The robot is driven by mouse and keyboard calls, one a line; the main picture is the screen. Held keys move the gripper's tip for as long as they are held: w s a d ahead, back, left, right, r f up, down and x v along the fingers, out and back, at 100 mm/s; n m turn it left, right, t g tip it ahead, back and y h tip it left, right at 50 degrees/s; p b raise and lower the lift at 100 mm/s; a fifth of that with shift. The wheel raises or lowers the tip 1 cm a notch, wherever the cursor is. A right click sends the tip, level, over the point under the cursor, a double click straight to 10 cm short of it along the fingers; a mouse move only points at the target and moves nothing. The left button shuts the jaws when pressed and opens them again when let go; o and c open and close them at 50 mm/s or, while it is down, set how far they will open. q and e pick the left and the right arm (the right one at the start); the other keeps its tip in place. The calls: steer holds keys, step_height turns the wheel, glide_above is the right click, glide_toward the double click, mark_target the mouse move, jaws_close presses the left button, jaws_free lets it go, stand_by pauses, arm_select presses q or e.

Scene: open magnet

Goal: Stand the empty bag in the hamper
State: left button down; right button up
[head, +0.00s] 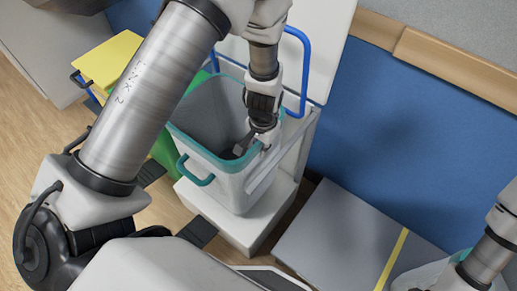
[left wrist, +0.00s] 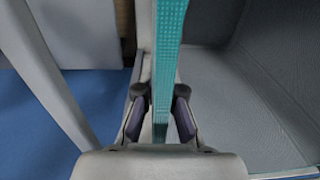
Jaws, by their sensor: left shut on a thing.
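The empty bag (head: 222,176) is an open, light grey, box-shaped container with a teal rim and teal handle. It stands upright over the white base of the hamper (head: 232,222), beside its side rail; I cannot tell whether its bottom rests there. The hamper has a blue loop handle and a raised white panel. My left gripper (head: 256,146) points down at the bag's right edge. In the left wrist view its fingers (left wrist: 160,94) are shut on the teal rim, one on each side, with the bag's inside (left wrist: 245,95) to the right. My right gripper is out of view.
A green bin with a yellow lid (head: 108,60) stands at the left. A grey low box (head: 335,235) with a yellow stripe lies at the right. Another teal-rimmed pale container (head: 428,274) is below my right arm. A blue wall panel (head: 420,120) is behind.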

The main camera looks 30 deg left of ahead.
arm_select(q)
steer(key=shift+f+b, duration=0.3)
steer(key=shift+f, duration=1.55)
steer(key=c, duration=1.3)
jaws_free()
step_height(320, 180, up, 12)
steer(key=p, duration=0.2)
steer(key=shift+d, duration=0.2)
